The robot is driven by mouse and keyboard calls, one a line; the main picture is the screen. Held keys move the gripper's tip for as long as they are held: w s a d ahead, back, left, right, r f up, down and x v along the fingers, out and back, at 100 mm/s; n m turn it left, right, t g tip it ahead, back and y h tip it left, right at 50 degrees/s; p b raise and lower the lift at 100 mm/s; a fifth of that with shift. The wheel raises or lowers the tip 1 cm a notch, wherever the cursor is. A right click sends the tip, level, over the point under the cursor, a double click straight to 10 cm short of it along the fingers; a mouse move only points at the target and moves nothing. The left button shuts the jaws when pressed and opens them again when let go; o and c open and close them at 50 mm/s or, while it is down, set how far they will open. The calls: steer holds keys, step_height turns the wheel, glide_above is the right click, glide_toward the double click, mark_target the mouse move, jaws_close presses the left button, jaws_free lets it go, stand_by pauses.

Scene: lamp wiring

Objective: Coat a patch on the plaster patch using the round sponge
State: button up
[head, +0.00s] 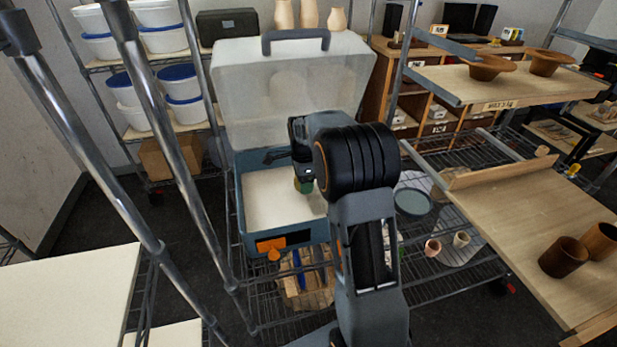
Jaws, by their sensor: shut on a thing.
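My gripper (302,170) reaches over an open blue case with a raised translucent lid (290,85). It is shut on a small green and tan thing (304,186), which looks like the round sponge. My arm hides part of it. A flat cream-white surface (268,205) fills the inside of the blue case (237,215), and it may be the plaster patch. The held thing is above or at this surface's right part; I cannot tell if they touch. No coated area can be made out on the surface.
Metal shelf posts (150,120) stand at the left. White tubs with blue lids (182,85) are on the back rack. A wooden board with brown cups (563,257) is at the right. A round grey-green dish (412,202) sits right of my arm.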

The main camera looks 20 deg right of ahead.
steer(key=shift+r+p, duration=2)
steer(key=shift+r, duration=0.85)
